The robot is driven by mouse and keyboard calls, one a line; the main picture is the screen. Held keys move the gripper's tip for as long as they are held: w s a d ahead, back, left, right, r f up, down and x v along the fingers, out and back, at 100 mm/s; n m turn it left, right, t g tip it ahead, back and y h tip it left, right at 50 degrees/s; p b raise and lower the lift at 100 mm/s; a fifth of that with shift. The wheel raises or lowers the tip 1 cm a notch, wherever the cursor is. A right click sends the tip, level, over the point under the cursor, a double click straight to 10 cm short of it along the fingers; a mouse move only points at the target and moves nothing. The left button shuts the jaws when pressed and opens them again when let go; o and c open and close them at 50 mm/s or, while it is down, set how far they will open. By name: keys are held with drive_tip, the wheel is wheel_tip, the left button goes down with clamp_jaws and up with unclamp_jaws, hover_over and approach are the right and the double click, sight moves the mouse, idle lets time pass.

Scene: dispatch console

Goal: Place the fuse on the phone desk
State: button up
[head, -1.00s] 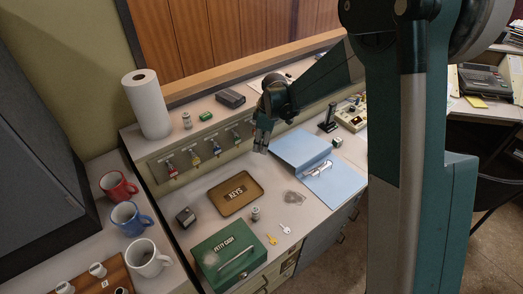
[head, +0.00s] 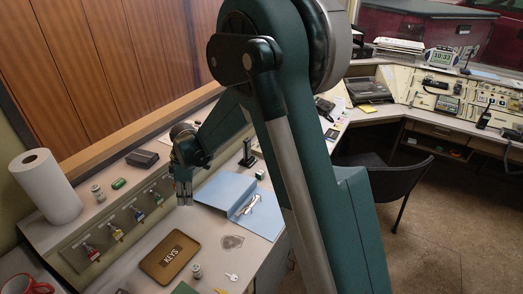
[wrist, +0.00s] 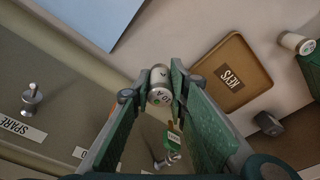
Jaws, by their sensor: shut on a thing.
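In the wrist view my gripper (wrist: 160,88) is shut on a small pale cylindrical fuse (wrist: 160,74) with a green dot and lettering on its end. In the head view my gripper (head: 184,198) hangs above the counter, just left of the blue folder (head: 222,190); the fuse is too small to make out there. Desks with equipment run along the back right. A dark phone-like object (head: 325,108) is partly hidden behind my arm, beside a desk (head: 349,122) bearing a grey machine. I cannot tell for sure which surface is the phone desk.
The KEYS tray (head: 170,257), another small cylinder (head: 196,271) and loose keys lie on the counter. Keys hang from the rail (head: 115,232) below a ledge holding a paper roll (head: 46,187). A dark chair (head: 385,180) stands before the right desks. Open floor lies at lower right.

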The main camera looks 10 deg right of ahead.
drive_tip(key=w+d+m, duration=0.2)
drive_tip(key=w+d, duration=0.3)
drive_tip(key=d, duration=0.4)
drive_tip(key=w+d+m, duration=0.3)
drive_tip(key=w+d, duration=0.2)
drive_tip(key=d, duration=0.3)
drive_tip(key=w+d+m+t, duration=0.1)
drive_tip(key=w+d+m, duration=0.2)
drive_tip(key=d, duration=0.6)
drive_tip(key=shift+w+d+r+h+p, duration=0.1)
drive_tip(key=shift+w+d+h+p, duration=0.1)
drive_tip(key=shift+w, duration=0.3)
drive_tip(key=shift+w+d+r+h+p, duration=0.1)
drive_tip(key=shift+w+h+p, duration=0.1)
drive_tip(key=shift+w, duration=0.25)
drive_tip(key=w+d+m, duration=0.1)
drive_tip(key=d+m, duration=0.2)
drive_tip(key=d, duration=0.8)
drive_tip(key=w+d+m, duration=0.2)
drive_tip(key=d+m, duration=0.1)
drive_tip(key=d, duration=0.8)
drive_tip(key=w+d+m+h, duration=0.1)
drive_tip(key=d+m, duration=0.2)
drive_tip(key=d, duration=0.7)
drive_tip(key=shift+w+d+t, duration=0.3)
drive_tip(key=shift+d, duration=0.1)
drive_tip(key=shift+f, duration=0.15)
drive_tip(key=shift+f, duration=3)
drive_tip(key=shift+f+b, duration=0.55)
drive_tip(key=shift+f, duration=1.35)
